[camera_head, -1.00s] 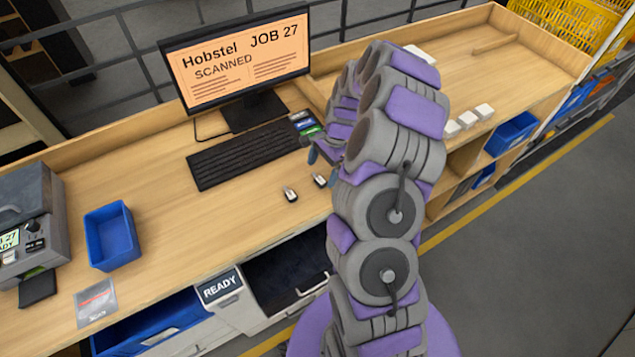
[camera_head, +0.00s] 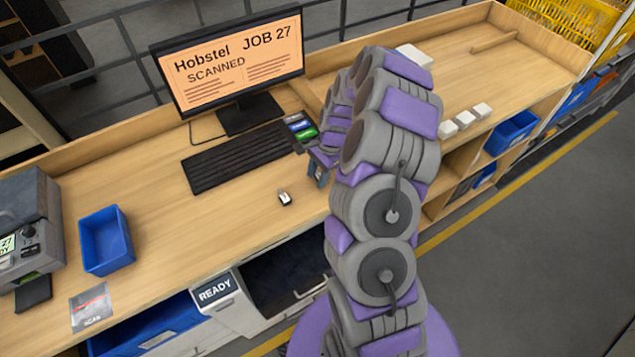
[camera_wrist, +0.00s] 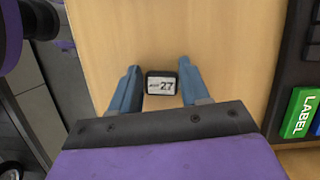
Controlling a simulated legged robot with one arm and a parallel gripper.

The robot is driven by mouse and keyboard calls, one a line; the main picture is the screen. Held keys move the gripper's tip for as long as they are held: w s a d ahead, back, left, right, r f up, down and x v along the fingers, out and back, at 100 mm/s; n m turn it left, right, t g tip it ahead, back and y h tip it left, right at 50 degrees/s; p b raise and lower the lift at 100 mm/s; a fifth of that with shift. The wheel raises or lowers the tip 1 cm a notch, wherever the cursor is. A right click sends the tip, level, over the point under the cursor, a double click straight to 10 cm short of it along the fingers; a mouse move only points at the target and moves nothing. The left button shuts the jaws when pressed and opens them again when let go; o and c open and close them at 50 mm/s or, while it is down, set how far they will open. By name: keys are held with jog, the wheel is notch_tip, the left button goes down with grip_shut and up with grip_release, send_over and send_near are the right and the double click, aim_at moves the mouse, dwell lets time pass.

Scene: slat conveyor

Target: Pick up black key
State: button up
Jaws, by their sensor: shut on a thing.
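The black key is a small black block with a white label reading 27 (camera_wrist: 161,84). In the wrist view it sits between the two blue fingers of my gripper (camera_wrist: 159,76), which is shut on it over the wooden desk. I cannot tell whether it is lifted off the desk. In the head view my gripper (camera_head: 319,173) is low over the desk, right of the keyboard, and the arm and fingers hide the held key. A similar small dark piece with a white top (camera_head: 284,198) lies on the desk to the left.
A black keyboard (camera_head: 240,157) lies before the monitor (camera_head: 228,62). Blue and green label keys (camera_head: 304,133) sit beside my gripper; the green one shows in the wrist view (camera_wrist: 299,112). A blue bin (camera_head: 106,241) stands at left. White blocks (camera_head: 464,120) are at right.

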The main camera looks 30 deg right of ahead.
jog(key=shift+f, duration=0.1)
jog(key=shift+c, duration=0.8)
jog(key=shift+a, duration=0.2)
jog(key=shift+c, duration=0.7)
jog(key=shift+a, duration=0.75)
jog(key=shift+c, duration=0.5)
jog(key=shift+w+d+r, duration=0.1)
jog(key=shift+d+r, duration=0.25)
jog(key=shift+r, duration=0.25)
jog(key=r, duration=0.1)
jog(key=d+r, duration=0.1)
jog(key=shift+s+d+r, duration=0.25)
jog(key=shift+s+r, duration=0.05)
jog(key=shift+s, duration=0.1)
jog(key=s+d, duration=0.3)
jog(key=s+d+r, duration=0.1)
jog(key=s+d, duration=0.2)
jog(key=s, duration=0.1)
jog(key=s+d+p, duration=0.1)
jog(key=s+d, duration=0.2)
jog(key=s, duration=0.1)
jog(key=shift+d+r, duration=0.15)
jog(key=shift+r, duration=0.05)
